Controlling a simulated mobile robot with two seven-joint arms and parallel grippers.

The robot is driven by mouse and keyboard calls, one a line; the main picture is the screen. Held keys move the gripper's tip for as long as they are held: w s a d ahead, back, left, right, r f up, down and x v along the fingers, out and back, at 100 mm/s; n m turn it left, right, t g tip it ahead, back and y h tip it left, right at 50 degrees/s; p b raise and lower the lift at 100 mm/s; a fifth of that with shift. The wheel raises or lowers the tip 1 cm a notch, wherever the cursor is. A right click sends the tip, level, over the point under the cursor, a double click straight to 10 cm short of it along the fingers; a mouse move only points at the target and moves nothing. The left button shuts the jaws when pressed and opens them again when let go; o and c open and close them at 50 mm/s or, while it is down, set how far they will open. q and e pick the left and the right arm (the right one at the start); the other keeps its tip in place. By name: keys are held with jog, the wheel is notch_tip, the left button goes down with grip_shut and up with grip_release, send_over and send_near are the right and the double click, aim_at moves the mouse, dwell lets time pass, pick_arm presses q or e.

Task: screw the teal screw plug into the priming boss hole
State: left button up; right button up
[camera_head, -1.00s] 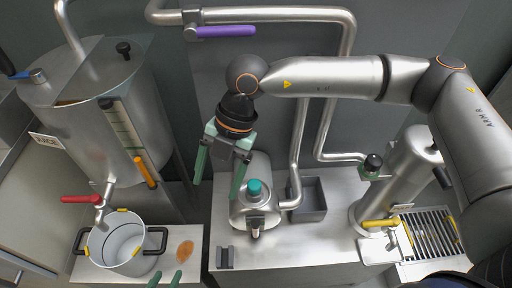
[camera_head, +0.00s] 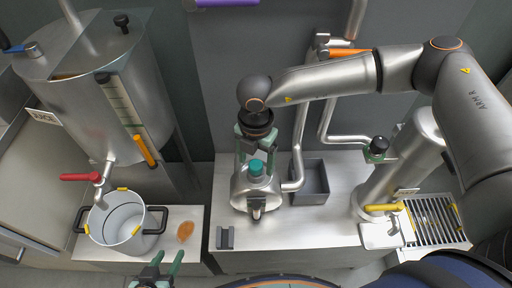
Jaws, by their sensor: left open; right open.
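The teal screw plug (camera_head: 256,168) stands upright on top of the rounded metal pump body (camera_head: 240,192), where the priming boss appears to be. The boss hole is hidden under the plug, and I cannot tell how deep the plug sits. My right gripper (camera_head: 257,158) points down from above, open, with its green fingers on either side of and just above the plug. I cannot tell whether the fingers touch it. My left gripper (camera_head: 160,259) is open and empty at the bottom edge, left of the pump bench.
A grey open bin (camera_head: 323,181) and a pipe stand right of the pump. A small dark bracket (camera_head: 225,238) is at the bench's front left. At left are a tank (camera_head: 110,100), a pot (camera_head: 121,226) and an orange stain (camera_head: 186,231). A yellow-handled tap (camera_head: 382,208) is at right.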

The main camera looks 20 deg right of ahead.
aim_at(256, 164)
jog(key=shift+f, duration=0.9)
jog(key=c, duration=1.2)
jog(key=o, duration=1.2)
notch_tip(256, 164, up, 13)
jog(key=p, duration=0.1)
jog(key=shift+f, duration=0.2)
